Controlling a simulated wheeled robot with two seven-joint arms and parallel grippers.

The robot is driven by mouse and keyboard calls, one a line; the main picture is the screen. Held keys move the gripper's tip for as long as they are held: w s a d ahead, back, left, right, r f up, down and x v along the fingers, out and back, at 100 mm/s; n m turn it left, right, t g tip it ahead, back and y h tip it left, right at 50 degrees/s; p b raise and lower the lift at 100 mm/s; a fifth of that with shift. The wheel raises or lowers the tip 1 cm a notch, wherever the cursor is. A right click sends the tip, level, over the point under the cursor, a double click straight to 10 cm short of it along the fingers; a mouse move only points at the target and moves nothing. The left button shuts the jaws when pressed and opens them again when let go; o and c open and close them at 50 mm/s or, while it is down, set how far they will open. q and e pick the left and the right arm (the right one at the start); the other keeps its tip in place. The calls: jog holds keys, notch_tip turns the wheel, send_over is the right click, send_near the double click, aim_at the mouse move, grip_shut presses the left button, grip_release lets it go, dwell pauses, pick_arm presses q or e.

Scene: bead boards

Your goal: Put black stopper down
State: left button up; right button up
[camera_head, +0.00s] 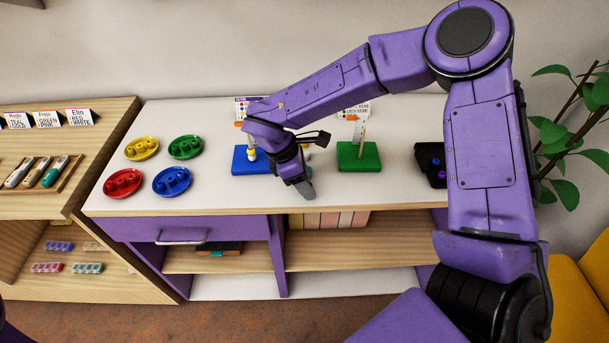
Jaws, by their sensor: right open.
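My right gripper (308,190) hangs over the front edge of the white counter, between the blue bead board (239,167) and the green bead board (372,162). It is open, seen from behind and above, and its fingers are small in the picture. The blue board carries a peg with a yellow and white bead (251,154), partly covered by my wrist. The green board has an upright wooden peg (362,135). I cannot make out a black stopper with certainty; my wrist hides part of the counter. My left gripper is not in view.
Yellow (132,156), green (194,152), red (108,191) and blue (158,188) bead dishes stand on the left of the counter (215,195). A black tray (424,152) with purple beads is at right, partly behind my arm. Picture cards stand at the back.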

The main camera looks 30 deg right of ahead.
jog(key=b+v, duration=0.1)
jog(key=v, duration=1.1)
